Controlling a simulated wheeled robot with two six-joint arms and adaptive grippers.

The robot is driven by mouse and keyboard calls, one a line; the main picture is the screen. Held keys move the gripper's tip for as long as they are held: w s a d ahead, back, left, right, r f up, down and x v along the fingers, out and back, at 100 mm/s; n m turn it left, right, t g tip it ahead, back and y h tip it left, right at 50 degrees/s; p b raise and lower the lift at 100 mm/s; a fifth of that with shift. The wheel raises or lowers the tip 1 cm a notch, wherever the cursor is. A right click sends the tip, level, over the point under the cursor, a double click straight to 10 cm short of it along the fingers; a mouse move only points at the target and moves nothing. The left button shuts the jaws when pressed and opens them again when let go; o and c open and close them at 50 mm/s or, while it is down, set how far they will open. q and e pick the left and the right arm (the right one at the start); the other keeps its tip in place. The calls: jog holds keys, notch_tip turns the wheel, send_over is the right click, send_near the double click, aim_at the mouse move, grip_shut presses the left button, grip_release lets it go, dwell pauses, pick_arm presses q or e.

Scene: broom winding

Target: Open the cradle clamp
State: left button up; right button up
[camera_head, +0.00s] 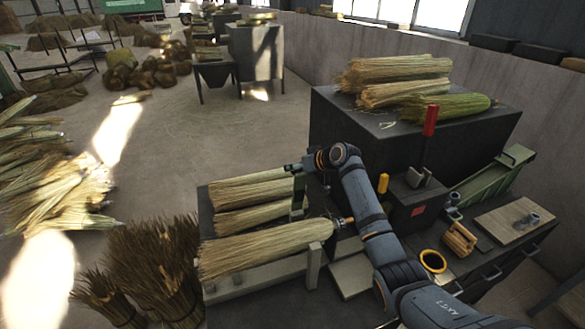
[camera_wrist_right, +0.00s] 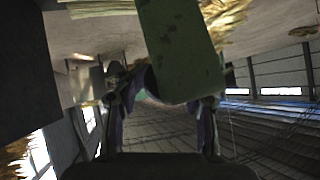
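My right gripper (camera_head: 293,168) is at the right ends of the straw bundles, with its arm coming in from the lower right. In the right wrist view its two fingers (camera_wrist_right: 163,100) stand apart. A green bar (camera_wrist_right: 180,45) reaches down between them, nearer the right finger; I cannot tell whether it touches. A narrow grey-green upright part (camera_head: 298,193), perhaps the cradle clamp, stands just below this gripper in the head view; the arm partly hides the area. A straw bundle (camera_head: 262,250) lies along the front with its tied end at the right. My left gripper is not in view.
More straw bundles (camera_head: 250,190) lie behind the front one. A black block (camera_head: 375,135) with bundles on top stands behind my arm. A red-handled lever (camera_head: 430,121), a yellow ring (camera_head: 433,261) and a wooden board (camera_head: 515,219) are at the right. Brush bundles (camera_head: 165,265) stand at lower left.

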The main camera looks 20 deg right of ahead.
jog(key=o, duration=0.3)
jog(key=shift+d+f, duration=0.1)
jog(key=shift+d, duration=0.15)
jog(key=shift+s+a+r, duration=0.1)
jog(key=shift+s+r, duration=0.1)
jog(key=shift+s, duration=0.05)
jog(key=v, duration=1.1)
jog(key=shift+s, duration=0.15)
jog(key=shift+d, duration=0.25)
